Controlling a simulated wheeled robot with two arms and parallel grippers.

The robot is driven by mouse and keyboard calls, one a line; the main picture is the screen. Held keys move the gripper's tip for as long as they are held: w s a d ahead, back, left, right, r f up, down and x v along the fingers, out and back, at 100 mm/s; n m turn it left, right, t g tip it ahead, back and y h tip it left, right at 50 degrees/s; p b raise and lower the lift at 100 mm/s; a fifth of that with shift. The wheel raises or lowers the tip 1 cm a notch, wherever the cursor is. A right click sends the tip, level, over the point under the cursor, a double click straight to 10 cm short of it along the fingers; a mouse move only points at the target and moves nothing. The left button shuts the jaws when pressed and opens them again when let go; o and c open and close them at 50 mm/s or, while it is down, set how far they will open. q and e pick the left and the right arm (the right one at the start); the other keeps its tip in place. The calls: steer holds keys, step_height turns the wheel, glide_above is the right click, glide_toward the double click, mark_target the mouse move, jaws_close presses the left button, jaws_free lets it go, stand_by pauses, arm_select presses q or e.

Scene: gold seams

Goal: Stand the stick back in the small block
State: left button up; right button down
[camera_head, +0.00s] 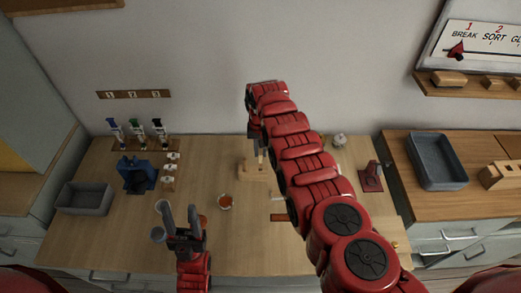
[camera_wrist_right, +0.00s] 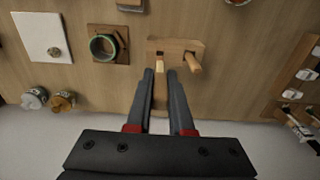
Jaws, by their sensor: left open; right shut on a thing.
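The small wooden block (camera_head: 251,174) lies on the table below my right gripper. In the right wrist view the block (camera_wrist_right: 176,45) shows a dark hole and, on its right, a wooden peg (camera_wrist_right: 193,64) sticking up. My right gripper (camera_wrist_right: 160,74) is shut on a pale wooden stick (camera_wrist_right: 159,92), held between its fingers over the block near the dark hole. Whether the stick's tip touches the block cannot be told. In the head view the right gripper (camera_head: 258,146) is partly hidden by my right arm. My left gripper (camera_head: 178,222) is open and empty at the table's front left.
A small bowl with orange contents (camera_head: 225,202) stands between left gripper and block. A grey tray (camera_head: 86,198), a blue holder (camera_head: 137,175) and a rack of coloured tools (camera_head: 139,134) stand at left.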

mark_target(261, 158)
steer(key=shift+f, duration=0.35)
steer(key=shift+f+b, duration=2.1)
steer(key=shift+b, duration=0.05)
stand_by(1.9)
steer(key=shift+f+b, duration=0.3)
steer(key=shift+f, duration=0.05)
steer(key=shift+f+b, duration=0.55)
stand_by(0.5)
steer(key=c, duration=0.7)
jaws_free()
steer(key=shift+r, duration=0.2)
